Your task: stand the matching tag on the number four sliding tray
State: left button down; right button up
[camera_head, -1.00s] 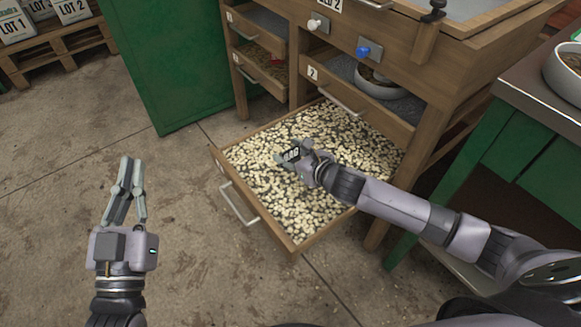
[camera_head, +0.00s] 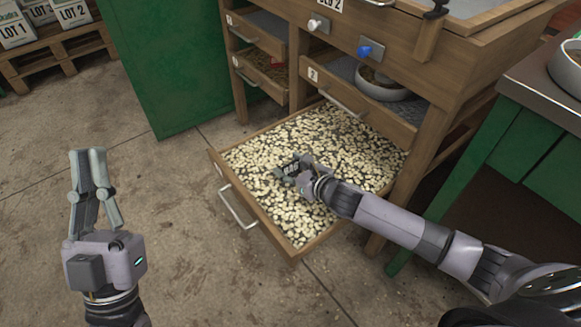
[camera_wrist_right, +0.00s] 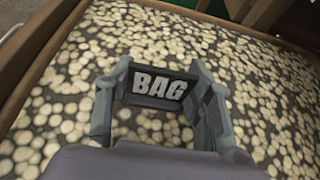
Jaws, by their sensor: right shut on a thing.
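My right gripper (camera_head: 297,174) is over the pulled-out lower tray (camera_head: 296,254), which is spread with pale beans. It is shut on a dark tag (camera_wrist_right: 158,85) with the white word BAG, clear in the right wrist view between the two fingers (camera_wrist_right: 160,95). The tag also shows in the head view (camera_head: 290,168), low over the beans; I cannot tell whether it touches them. The tray's own number plate is too small to read.
Above the tray is a drawer marked 2 (camera_head: 341,96) with a grey bowl (camera_head: 383,90) behind its front. Smaller trays (camera_head: 261,76) are to its left. A green bench (camera_head: 500,145) stands close on the right. The floor on the left is clear.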

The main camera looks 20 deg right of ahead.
jog(key=shift+f, duration=0.1)
jog(key=o, duration=0.9)
